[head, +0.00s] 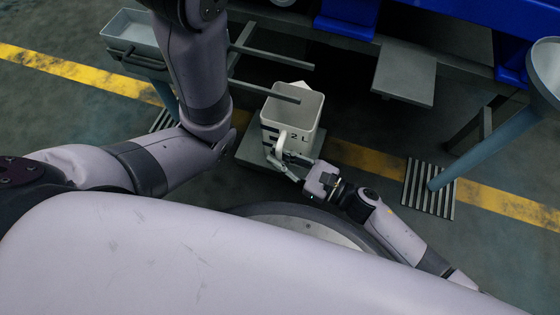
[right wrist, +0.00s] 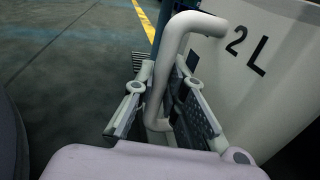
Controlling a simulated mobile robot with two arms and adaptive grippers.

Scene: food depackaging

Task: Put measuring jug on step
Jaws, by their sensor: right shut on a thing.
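The measuring jug (head: 308,108) is a white, open-topped square vessel marked "2 L"; it also shows close up in the right wrist view (right wrist: 275,85). It stands roughly upright over a low grey step (head: 250,152) on the floor, which is partly hidden beneath it. I cannot tell whether the jug's base touches the step. My right gripper (head: 284,159) is shut on the jug's handle (right wrist: 188,30), with one finger on each side of it in the right wrist view. My left arm reaches up out of the head view, and its gripper is not seen.
Grey bars (head: 270,56) reach out close above the jug. A flat grey plate (head: 405,73) juts from the blue machine (head: 347,18). A grey tray (head: 126,30) is at upper left. A blue-grey post (head: 480,140) and a floor grate (head: 416,188) are at right.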

